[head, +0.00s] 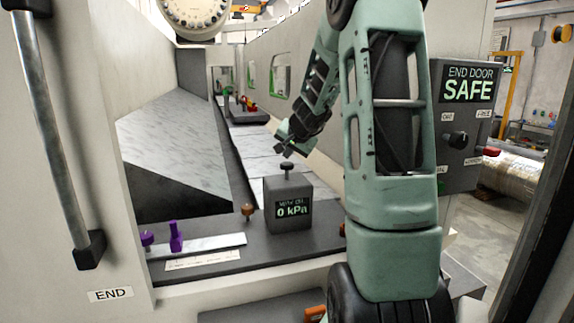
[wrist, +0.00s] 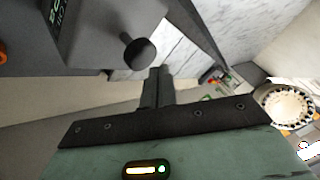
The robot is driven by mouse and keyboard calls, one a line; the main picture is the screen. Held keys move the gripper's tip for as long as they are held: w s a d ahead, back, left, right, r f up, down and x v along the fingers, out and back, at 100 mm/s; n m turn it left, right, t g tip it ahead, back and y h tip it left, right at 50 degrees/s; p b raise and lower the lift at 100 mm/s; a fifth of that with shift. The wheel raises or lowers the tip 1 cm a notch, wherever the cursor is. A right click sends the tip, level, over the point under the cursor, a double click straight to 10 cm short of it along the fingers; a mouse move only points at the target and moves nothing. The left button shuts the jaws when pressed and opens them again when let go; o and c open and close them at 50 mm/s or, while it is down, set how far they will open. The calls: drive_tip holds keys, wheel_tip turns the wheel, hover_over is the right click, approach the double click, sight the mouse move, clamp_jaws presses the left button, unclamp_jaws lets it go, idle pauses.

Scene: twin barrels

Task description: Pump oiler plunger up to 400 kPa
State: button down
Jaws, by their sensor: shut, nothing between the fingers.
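The oiler (head: 288,203) is a dark grey box on the grey ledge, its front display reading "WAY OIL 0 kPa". Its plunger (head: 287,168) is a black knob on a short stem standing up from the top. My gripper (head: 284,149) is just above the plunger in the head view, apart from it as far as I can tell. In the wrist view the oiler (wrist: 85,35) is upper left, with the round plunger knob (wrist: 139,53) beyond my fingertips. My gripper (wrist: 158,72) is shut and empty, its two fingers together.
A panel (head: 468,120) reading "END DOOR SAFE" stands to the right of my arm. A long handle (head: 55,130) is at far left.

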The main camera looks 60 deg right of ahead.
sight(287, 163)
drive_tip(key=shift+f, duration=0.1)
drive_tip(key=shift+f+b, duration=0.3)
drive_tip(key=shift+b, duration=0.3)
drive_tip(key=shift+f+b, duration=1.2)
drive_tip(key=shift+b, duration=0.05)
idle(1.2)
drive_tip(key=shift+r, duration=0.15)
drive_tip(key=shift+r+p, duration=1.25)
drive_tip(key=shift+r, duration=0.25)
drive_tip(key=shift+r+p, duration=2.15)
drive_tip(key=shift+r, duration=0.35)
idle(0.4)
